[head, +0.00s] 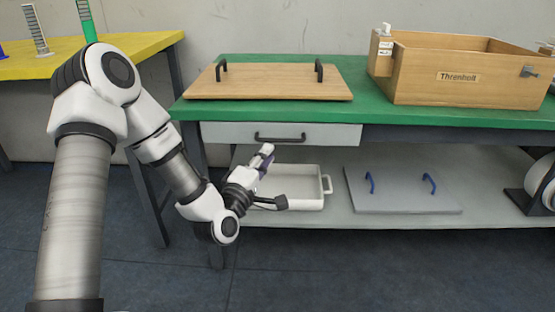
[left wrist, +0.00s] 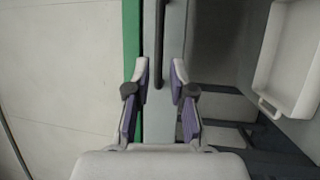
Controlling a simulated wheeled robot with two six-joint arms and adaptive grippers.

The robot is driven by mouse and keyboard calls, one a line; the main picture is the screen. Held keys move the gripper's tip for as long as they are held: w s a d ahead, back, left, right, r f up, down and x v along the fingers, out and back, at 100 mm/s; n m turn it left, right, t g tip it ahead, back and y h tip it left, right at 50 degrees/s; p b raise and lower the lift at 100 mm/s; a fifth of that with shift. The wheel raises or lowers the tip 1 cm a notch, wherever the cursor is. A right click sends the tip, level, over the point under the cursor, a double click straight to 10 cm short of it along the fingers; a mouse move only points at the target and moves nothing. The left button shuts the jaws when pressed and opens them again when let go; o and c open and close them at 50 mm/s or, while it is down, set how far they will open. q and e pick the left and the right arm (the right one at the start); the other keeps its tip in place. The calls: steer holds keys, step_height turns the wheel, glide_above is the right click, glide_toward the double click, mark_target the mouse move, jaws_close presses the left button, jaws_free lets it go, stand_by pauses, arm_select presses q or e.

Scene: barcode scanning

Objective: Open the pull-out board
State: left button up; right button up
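The pull-out board is a pale grey front (head: 225,133) under the green table top, with a dark bar handle (head: 280,138). It looks flush with the table's front edge. My left gripper (head: 266,156) is just below and in front of the handle in the head view. In the left wrist view my left gripper (left wrist: 160,68) is open, with nothing held. The handle (left wrist: 159,45) runs between its two fingertips in that picture; I cannot tell how far ahead of them it is. My right gripper is not in view.
A wooden board (head: 270,83) with two black handles and a wooden crate (head: 420,72) stand on the green table top (head: 360,113). On the lower shelf are a white tray (head: 312,203) and a grey board with blue handles (head: 400,200). A yellow table (head: 140,45) is at left.

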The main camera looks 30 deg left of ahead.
mark_target(278, 139)
arm_select(q)
steer(key=b+x, duration=0.1)
steer(key=x, duration=0.5)
steer(key=shift+w+r+b, duration=0.1)
steer(key=shift+w+b, duration=0.25)
steer(key=shift+w, duration=0.05)
jaws_close()
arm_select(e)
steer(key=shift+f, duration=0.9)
